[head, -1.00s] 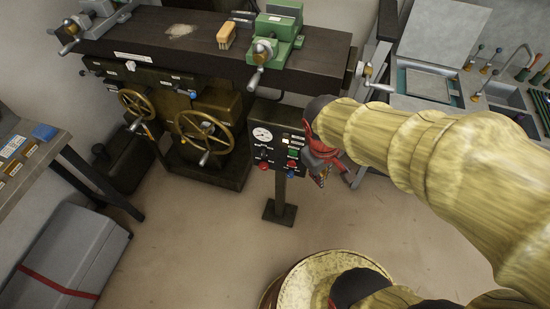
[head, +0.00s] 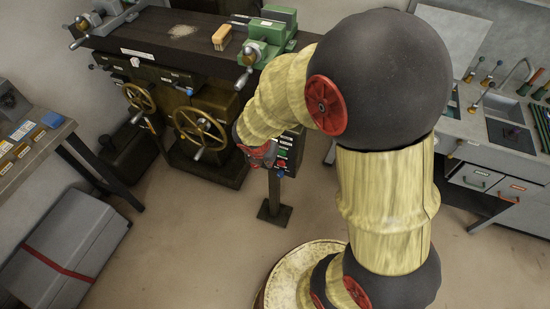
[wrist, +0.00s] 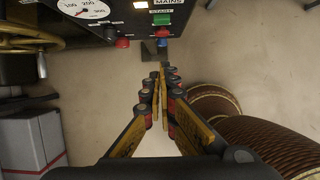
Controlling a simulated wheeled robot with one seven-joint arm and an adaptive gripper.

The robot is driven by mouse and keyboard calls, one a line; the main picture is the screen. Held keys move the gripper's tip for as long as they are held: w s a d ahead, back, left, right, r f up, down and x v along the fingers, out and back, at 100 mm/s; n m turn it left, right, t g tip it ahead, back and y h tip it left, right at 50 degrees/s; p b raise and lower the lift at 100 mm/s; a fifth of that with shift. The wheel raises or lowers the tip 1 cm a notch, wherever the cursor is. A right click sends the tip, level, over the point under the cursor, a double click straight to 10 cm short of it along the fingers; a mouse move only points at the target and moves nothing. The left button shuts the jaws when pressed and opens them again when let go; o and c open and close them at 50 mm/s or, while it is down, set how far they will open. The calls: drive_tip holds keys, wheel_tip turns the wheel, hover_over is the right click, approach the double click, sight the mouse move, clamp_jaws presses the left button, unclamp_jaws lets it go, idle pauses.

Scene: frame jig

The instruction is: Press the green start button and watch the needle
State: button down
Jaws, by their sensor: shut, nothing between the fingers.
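The control box stands on a post, and its dark front panel shows at the top of the wrist view (wrist: 195,14). The green START button (wrist: 162,19) is under its label, right of the round white gauge (wrist: 82,9). The gauge's upper part is cut off, and I cannot read its needle. My gripper (wrist: 167,68) is shut and empty, its fingertips below the green button in the picture, with no clear contact. In the head view my gripper (head: 262,158) is in front of the box, and my arm hides the gauge.
A red knob (wrist: 122,42) and a blue one (wrist: 162,43) stick out close by on the panel. The machine with brass handwheels (head: 200,132) stands left of the box. A grey case (head: 68,250) is on the floor at left. Open floor lies in front.

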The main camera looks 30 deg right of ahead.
sight(282, 152)
idle(0.3)
drive_tip(key=w+d+f+b, duration=0.4)
drive_tip(key=d+f+b, duration=0.2)
drive_tip(key=f, duration=0.3)
drive_tip(key=shift+w, duration=0.35)
drive_tip(key=shift+d, duration=0.2)
